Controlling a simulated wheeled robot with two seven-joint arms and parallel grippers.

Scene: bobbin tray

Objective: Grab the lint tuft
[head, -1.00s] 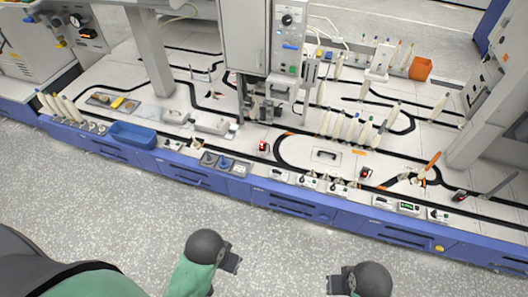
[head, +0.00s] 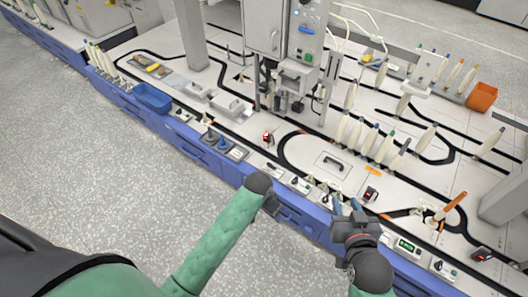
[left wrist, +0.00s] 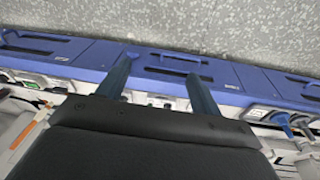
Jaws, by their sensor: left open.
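I cannot make out a lint tuft in either view; it may be too small or hidden. My left gripper (head: 272,206) is at the front edge of the blue-fronted bench and partly hidden by its own arm in the head view. In the left wrist view its two fingers (left wrist: 160,66) are apart with nothing between them, in front of the blue drawer fronts. My right gripper (head: 347,205) is over the bench's front edge, right of the left one. Its two fingers look apart, and I see nothing held.
The bench top (head: 300,152) carries black tracks and several upright bobbins (head: 376,145). A blue tray (head: 152,97) is at the left, an orange bin (head: 482,96) at the back right. A tall grey machine (head: 290,45) stands mid-bench. Small devices line the front edge.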

